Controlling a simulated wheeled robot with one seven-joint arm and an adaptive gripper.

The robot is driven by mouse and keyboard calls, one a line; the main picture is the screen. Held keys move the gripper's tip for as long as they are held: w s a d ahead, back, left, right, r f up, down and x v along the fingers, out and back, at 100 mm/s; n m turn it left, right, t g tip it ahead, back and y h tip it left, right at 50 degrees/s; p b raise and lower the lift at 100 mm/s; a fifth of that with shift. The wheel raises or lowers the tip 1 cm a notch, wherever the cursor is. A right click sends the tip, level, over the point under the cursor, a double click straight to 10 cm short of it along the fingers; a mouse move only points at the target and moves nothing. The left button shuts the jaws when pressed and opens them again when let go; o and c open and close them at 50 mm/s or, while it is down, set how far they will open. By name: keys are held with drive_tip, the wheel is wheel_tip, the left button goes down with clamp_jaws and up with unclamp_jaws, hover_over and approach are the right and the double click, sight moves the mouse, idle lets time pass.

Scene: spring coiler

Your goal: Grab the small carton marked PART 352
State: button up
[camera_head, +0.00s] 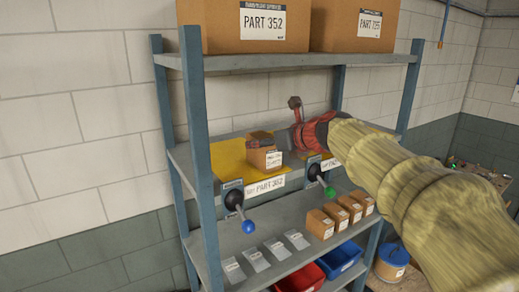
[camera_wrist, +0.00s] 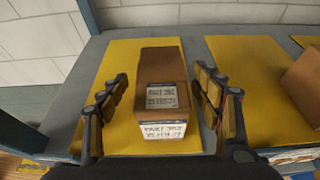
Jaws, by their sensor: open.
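The small brown carton (camera_head: 262,157) stands on a yellow mat on the middle shelf, above the shelf label PART 352 (camera_head: 265,185). In the wrist view the carton (camera_wrist: 161,64) has a white label that appears to read PART 352. My gripper (camera_wrist: 162,84) is open, with one finger on each side of the carton and a gap visible on both sides. Nothing is held. In the head view my gripper (camera_head: 297,125) comes in from the right beside the carton, its fingers partly hidden.
Large boxes marked PART 352 (camera_head: 262,24) and PART 135 (camera_head: 368,24) stand on the top shelf. Another carton (camera_wrist: 304,84) sits on the right. A blue-knobbed lever (camera_head: 248,226) and a green-knobbed one (camera_head: 329,191) stick out in front. A blue post (camera_head: 196,150) stands left.

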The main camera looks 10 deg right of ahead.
drive_tip(key=x, duration=0.3)
drive_tip(key=p+x, duration=0.1)
drive_tip(key=x, duration=0.2)
drive_tip(key=shift+w+f, duration=0.25)
drive_tip(key=shift+f, duration=0.25)
drive_tip(key=shift+s+d+r, duration=0.1)
drive_tip(key=shift+s, duration=0.15)
drive_tip(key=shift+c, duration=0.4)
drive_tip(key=shift+w, duration=0.15)
drive_tip(key=c, duration=0.4)
clamp_jaws()
drive_tip(key=shift+r, duration=0.1)
